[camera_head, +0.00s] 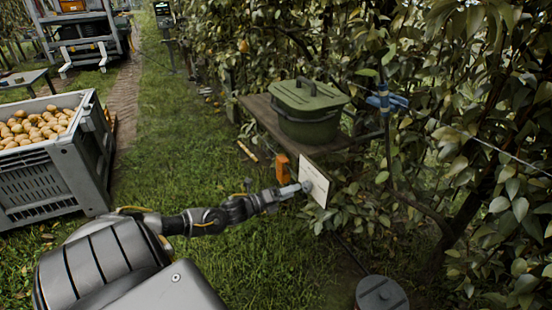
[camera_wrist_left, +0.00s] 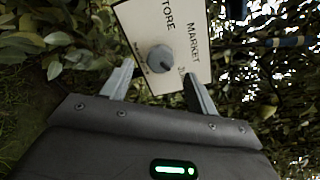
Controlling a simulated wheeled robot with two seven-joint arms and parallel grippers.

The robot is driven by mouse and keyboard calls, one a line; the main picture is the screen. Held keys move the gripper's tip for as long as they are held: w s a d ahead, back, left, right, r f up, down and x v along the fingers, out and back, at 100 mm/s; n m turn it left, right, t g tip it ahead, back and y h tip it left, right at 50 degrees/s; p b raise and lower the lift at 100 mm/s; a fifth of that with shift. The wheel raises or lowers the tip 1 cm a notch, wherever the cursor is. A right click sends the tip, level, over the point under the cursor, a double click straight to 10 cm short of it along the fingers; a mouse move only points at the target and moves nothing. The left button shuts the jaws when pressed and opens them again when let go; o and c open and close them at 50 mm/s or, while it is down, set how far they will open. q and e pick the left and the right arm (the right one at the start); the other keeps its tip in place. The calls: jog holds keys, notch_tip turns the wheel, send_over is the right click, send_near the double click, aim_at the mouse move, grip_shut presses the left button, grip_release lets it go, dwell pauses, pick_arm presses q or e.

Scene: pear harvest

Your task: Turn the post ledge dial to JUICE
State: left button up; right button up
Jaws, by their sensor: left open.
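The dial is a round grey knob (camera_wrist_left: 160,58) on a white plate (camera_wrist_left: 135,22), seen in the left wrist view. The words STORE and MARKET are readable on the plate; a third label beginning with J is partly hidden by a finger. A dark mark shows on the knob's lower right side, but I cannot firmly read its setting. My left gripper (camera_wrist_left: 157,70) is open, one finger on each side of the knob; contact is unclear. In the head view the plate (camera_head: 318,177) hangs at the ledge's front end, with my left gripper (camera_head: 297,188) right at it. My right gripper is not seen.
A wooden ledge (camera_head: 262,112) carries a lidded green pot (camera_head: 308,112). An orange object (camera_head: 282,167) is beside the plate. Dense leaves and branches crowd the right. A grey crate (camera_head: 45,180) of pears stands left, and a round grey lid (camera_head: 381,294) is low right. Grass lies between.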

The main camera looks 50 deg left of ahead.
pick_arm(q)
jog(key=v, duration=0.6)
jog(key=shift+s, duration=0.25)
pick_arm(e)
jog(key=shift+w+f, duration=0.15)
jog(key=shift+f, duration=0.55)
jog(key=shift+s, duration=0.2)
